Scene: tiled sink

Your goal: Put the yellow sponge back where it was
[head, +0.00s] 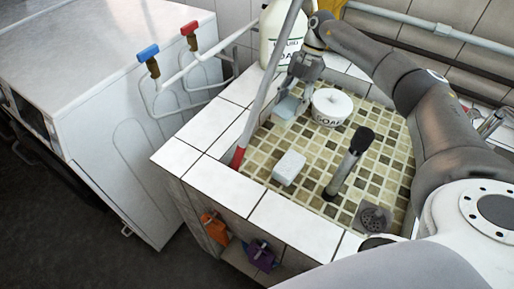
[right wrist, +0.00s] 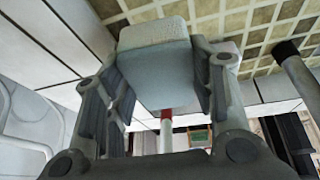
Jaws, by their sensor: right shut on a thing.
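My right gripper (head: 287,98) is over the far left part of the tiled sink. It is shut on a pale grey-blue block (head: 285,107), which also shows between the two fingers in the right wrist view (right wrist: 155,75). The block looks whitish on one face and blue-grey on another, not yellow. Whether it touches the tiles cannot be told. A yellow thing (head: 331,6) shows at the top edge of the head view, partly behind my right arm; I cannot tell if it is a sponge. My left gripper is not in view.
A second white block (head: 289,168) lies in the sink. A round white soap pot (head: 331,106), a dark-headed upright handle (head: 350,162) and a drain (head: 372,218) are right of it. A soap bottle (head: 279,35) stands behind. A red-tipped pole (head: 238,157) leans at the left rim.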

